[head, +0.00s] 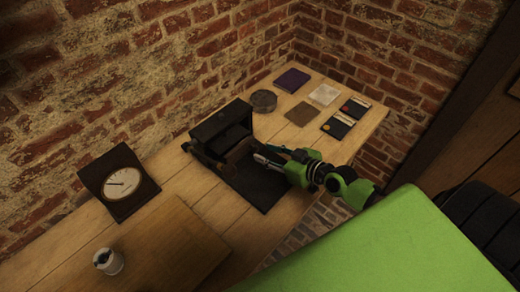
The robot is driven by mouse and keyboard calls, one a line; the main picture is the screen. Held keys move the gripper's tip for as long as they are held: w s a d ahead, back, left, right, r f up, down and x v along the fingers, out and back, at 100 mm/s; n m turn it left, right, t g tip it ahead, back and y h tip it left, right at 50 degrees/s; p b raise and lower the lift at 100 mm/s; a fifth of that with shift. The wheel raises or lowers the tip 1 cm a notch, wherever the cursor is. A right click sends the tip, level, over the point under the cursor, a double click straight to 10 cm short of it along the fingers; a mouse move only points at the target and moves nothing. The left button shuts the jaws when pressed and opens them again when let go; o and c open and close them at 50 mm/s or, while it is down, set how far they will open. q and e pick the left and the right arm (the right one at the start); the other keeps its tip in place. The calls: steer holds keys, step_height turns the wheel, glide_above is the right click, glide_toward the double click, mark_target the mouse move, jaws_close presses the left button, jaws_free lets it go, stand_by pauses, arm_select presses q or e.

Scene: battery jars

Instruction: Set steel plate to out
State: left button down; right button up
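My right gripper (262,155) reaches in from the right, its fingertips at the open front of a dark box-like stand (223,121) with a dark flat base (262,190). The fingers are small and dim, so I cannot tell if they are open or shut, or hold anything. A brownish piece (237,154) shows in the stand's shadow beside the fingertips. Behind them lie a pale grey square plate (323,94), a brown square plate (301,114) and a purple square (291,80). The pale one looks most like steel, but I cannot be sure. My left gripper is not in view.
Two dark cards with coloured dots (338,125) lie near the right end of the wooden table (369,119). A round tin (263,101) stands behind the stand. Brick walls enclose the back.

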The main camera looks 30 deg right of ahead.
mark_target(257, 150)
steer(key=shift+x, duration=1.85)
jaws_close()
